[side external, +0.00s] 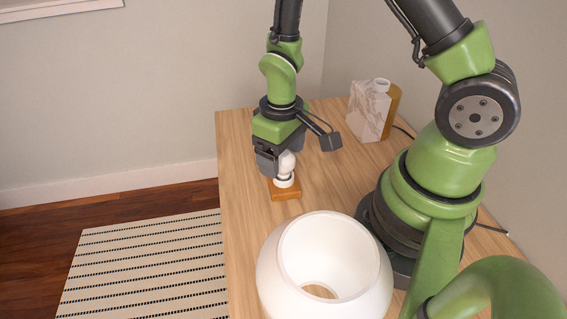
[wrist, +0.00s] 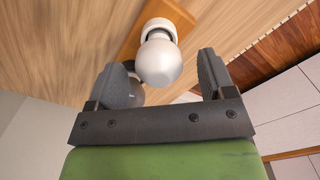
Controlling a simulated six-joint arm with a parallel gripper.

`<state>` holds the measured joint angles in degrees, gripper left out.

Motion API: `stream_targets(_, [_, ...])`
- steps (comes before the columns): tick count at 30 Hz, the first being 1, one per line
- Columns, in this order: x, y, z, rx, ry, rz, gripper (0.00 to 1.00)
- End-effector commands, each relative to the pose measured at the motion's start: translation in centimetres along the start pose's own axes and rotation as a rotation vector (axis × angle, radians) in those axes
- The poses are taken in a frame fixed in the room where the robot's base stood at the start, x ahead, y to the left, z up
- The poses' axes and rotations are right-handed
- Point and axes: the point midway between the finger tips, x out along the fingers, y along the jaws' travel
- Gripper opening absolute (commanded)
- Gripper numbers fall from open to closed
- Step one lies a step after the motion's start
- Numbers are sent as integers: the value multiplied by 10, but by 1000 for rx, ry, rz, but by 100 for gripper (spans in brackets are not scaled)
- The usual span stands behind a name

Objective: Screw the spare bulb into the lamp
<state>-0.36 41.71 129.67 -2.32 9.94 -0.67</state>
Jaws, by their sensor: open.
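A white round bulb (side external: 287,162) stands upright at a small orange-brown wooden block (side external: 286,193) on the desk, with a white ring-like socket or collar at its foot. In the wrist view the bulb (wrist: 160,62) lies between my open fingers, with its collar on the wooden block (wrist: 128,42) beyond. My gripper (side external: 272,163) points down around the bulb, open; I cannot tell whether either finger touches it. A second greyish rounded shape (wrist: 134,92) is partly hidden behind the left finger in the wrist view; I cannot tell what it is.
A large white rounded open vessel or shade (side external: 268,275) stands at the desk's front. A marbled and ochre vase-like object (side external: 368,112) stands at the back right, with a dark cable beside it. The wooden desk (side external: 238,190) is bare left of the block; its left edge is close.

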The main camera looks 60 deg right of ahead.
Motion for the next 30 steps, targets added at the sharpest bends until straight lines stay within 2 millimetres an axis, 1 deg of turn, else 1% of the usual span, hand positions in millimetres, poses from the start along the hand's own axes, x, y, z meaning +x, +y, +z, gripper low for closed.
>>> stream_targets(1, [7, 0, 1, -1, -5, -1, 76])
stream_targets(4, [15, 0, 1, 0, -3, -1, 76])
stream_targets(12, [18, 0, 0, 0, 0, -2, 76])
stream_targets(13, [18, 0, 0, 0, 0, -2, 74])
stream_targets(14, [18, 0, 0, 0, 0, -2, 67])
stream_targets(15, [18, 0, 0, 0, 0, -2, 58])
stream_targets(17, [18, 0, 0, 0, 0, -2, 44])
stream_targets(18, [18, 0, 0, 0, 0, -2, 35])
stream_targets(19, [18, 0, 0, 0, 0, -2, 31])
stream_targets(30, [16, 0, 0, 1, 1, -2, 31])
